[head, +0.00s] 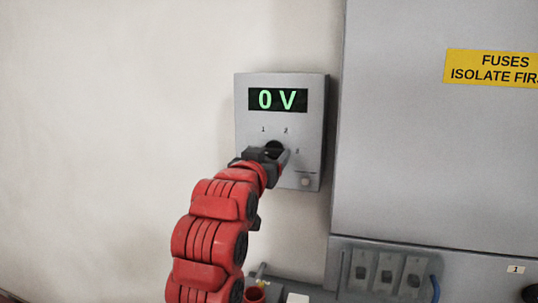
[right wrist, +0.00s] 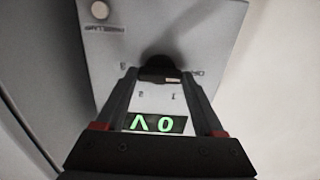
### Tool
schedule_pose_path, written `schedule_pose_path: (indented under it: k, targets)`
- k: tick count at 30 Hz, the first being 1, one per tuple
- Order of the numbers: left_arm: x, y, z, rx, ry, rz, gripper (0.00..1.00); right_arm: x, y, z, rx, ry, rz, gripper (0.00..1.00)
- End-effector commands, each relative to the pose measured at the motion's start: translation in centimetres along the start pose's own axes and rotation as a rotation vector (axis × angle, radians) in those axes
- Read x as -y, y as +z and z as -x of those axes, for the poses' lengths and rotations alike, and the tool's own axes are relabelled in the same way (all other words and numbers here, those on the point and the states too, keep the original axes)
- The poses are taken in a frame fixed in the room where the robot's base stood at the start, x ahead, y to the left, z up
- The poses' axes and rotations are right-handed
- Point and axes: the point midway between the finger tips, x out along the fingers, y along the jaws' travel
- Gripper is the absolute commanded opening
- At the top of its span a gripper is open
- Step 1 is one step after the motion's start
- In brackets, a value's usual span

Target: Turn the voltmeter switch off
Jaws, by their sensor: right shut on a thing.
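The voltmeter (head: 243,115) is a grey wall box with a green display (head: 278,100) reading 0 V. Its black rotary switch (head: 273,148) sits below the display, with marks 1, 2 and 3 around it. My right gripper (head: 270,155) reaches it from below and is shut on the switch knob. In the right wrist view the box appears upside down, and the knob (right wrist: 160,62) lies between the two fingers (right wrist: 158,79). A white mark on the knob shows there, near a small label on the right. My left gripper is not in view.
A large grey cabinet (head: 400,130) with a yellow fuse warning sign (head: 492,67) stands close on the right. Several switches (head: 387,275) sit on a panel below it. A round button (head: 305,182) is low on the voltmeter. The wall at left is clear.

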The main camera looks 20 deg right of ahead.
Motion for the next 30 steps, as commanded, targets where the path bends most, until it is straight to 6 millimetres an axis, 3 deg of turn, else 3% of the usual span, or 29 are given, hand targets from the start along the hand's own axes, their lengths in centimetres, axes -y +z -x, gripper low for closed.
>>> schedule_pose_path:
  k: [12, 13, 17, 25, 30]
  targets:
    - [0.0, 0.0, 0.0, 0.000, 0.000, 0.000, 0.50, 0.0, 0.2, 0.0, 0.004, 0.000, 0.009, 0.14]
    - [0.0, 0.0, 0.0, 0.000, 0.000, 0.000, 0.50, 0.0, 0.2, 0.0, 0.004, 0.000, 0.009, 0.75]
    - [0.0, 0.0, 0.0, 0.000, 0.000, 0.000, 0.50, 0.0, 0.2, 0.0, 0.003, 0.000, 0.008, 0.99]
    - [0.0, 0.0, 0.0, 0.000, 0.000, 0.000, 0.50, 0.1, 0.1, 0.1, 0.001, 0.000, 0.007, 1.00]
    - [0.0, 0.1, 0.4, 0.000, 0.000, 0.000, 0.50, 0.2, 0.1, 2.0, -0.001, -0.004, 0.007, 1.00]
